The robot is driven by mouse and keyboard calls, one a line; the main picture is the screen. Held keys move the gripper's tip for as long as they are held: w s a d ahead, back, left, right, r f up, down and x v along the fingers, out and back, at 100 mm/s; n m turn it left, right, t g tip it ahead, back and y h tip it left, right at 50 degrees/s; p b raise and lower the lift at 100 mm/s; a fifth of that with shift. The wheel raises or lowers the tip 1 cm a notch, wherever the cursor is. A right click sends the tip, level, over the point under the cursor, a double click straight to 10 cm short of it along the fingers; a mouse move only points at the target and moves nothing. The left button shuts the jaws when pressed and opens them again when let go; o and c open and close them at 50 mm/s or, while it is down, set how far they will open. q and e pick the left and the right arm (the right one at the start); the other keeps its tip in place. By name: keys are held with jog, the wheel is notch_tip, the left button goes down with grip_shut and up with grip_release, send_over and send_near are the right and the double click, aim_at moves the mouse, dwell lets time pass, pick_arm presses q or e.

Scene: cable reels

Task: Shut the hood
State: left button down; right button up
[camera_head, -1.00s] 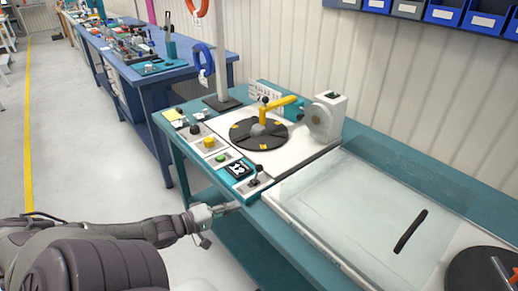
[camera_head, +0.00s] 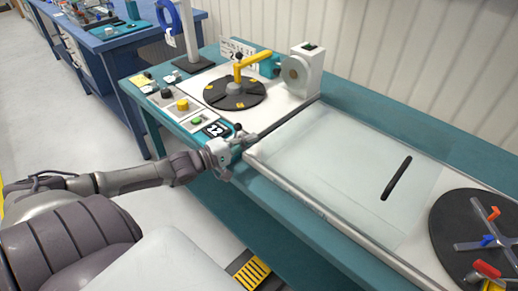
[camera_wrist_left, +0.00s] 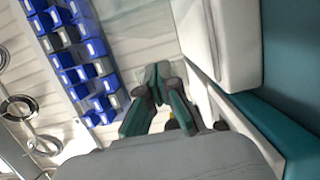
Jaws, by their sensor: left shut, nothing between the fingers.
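The hood (camera_head: 335,150) is a clear, flat-looking panel with a black bar handle (camera_head: 396,178), over the middle of the teal bench. A dark rail (camera_head: 287,121) runs along its left edge. I cannot tell how far it is open. My left gripper (camera_head: 240,142) is at the bench's front edge, by the hood's front left corner and beside the control panel (camera_head: 196,120). I cannot tell whether it touches anything. In the left wrist view my left gripper's fingers (camera_wrist_left: 158,82) are together and hold nothing. My right gripper is out of view.
A black turntable with a yellow arm (camera_head: 235,92) stands behind the control panel, next to a white unit (camera_head: 303,72). Another black reel (camera_head: 478,228) sits at the right. A blue workbench (camera_head: 105,45) stands at the back left. The floor in front is mostly clear.

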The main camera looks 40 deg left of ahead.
pick_arm(q)
jog(key=d, duration=0.2)
jog(key=shift+s+d+p, duration=0.1)
jog(key=shift+d+p, duration=0.3)
jog(key=shift+s+d+r, duration=0.1)
jog(key=shift+s+d, duration=0.05)
jog(key=shift+d, duration=0.4)
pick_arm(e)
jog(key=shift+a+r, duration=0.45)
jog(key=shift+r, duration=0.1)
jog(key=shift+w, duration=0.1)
pick_arm(q)
jog(key=shift+d, duration=0.1)
